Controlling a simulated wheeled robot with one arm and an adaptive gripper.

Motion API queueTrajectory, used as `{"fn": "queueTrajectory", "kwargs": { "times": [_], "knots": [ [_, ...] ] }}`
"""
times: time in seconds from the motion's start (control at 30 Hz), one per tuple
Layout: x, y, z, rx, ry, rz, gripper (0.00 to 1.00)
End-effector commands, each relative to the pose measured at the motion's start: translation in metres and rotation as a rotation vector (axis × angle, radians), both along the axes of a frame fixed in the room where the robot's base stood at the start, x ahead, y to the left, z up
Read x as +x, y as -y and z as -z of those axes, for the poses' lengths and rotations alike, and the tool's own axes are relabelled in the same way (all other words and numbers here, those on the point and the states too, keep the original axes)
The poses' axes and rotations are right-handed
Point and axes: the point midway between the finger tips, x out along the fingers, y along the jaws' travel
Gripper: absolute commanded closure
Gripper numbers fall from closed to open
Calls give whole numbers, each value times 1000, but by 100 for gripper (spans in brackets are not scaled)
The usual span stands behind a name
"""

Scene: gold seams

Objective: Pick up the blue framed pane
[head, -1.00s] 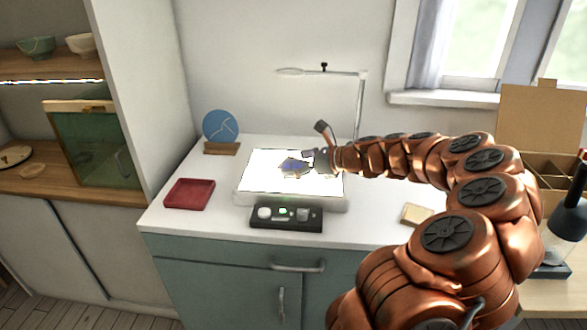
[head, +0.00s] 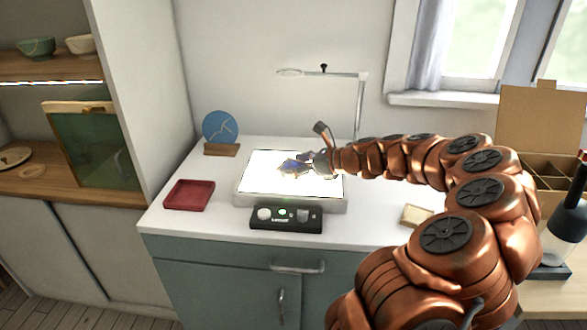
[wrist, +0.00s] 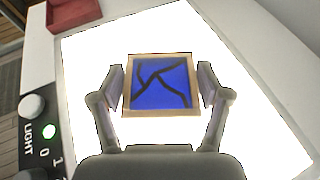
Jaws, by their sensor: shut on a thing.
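The blue framed pane (wrist: 160,85) is a blue square with dark branching seams in a pale wooden frame. In the wrist view it sits between my two fingers, which touch or nearly touch the frame's left and right sides. My gripper (wrist: 163,88) is shut on it. In the head view the pane (head: 290,167) is small and blurred at the tip of my gripper (head: 305,163), over the bright light panel (head: 262,180). I cannot tell how far the pane is above the panel.
A red tray (head: 188,196) lies left of the panel, and a control box (head: 286,217) stands in front of it. A blue disc (head: 220,128) on a wooden stand is behind left. A lamp arm (head: 359,105) rises behind. A pale block (head: 416,215) lies to the right.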

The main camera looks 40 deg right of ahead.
Motion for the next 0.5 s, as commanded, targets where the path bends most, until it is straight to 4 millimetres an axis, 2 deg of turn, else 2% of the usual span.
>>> {"fn": "queueTrajectory", "kwargs": {
  "times": [0.23,0.5],
  "knots": [
    [0,0,-6,-1,1,1,67],
    [0,1,-33,-4,1,2,67]
  ]
}}
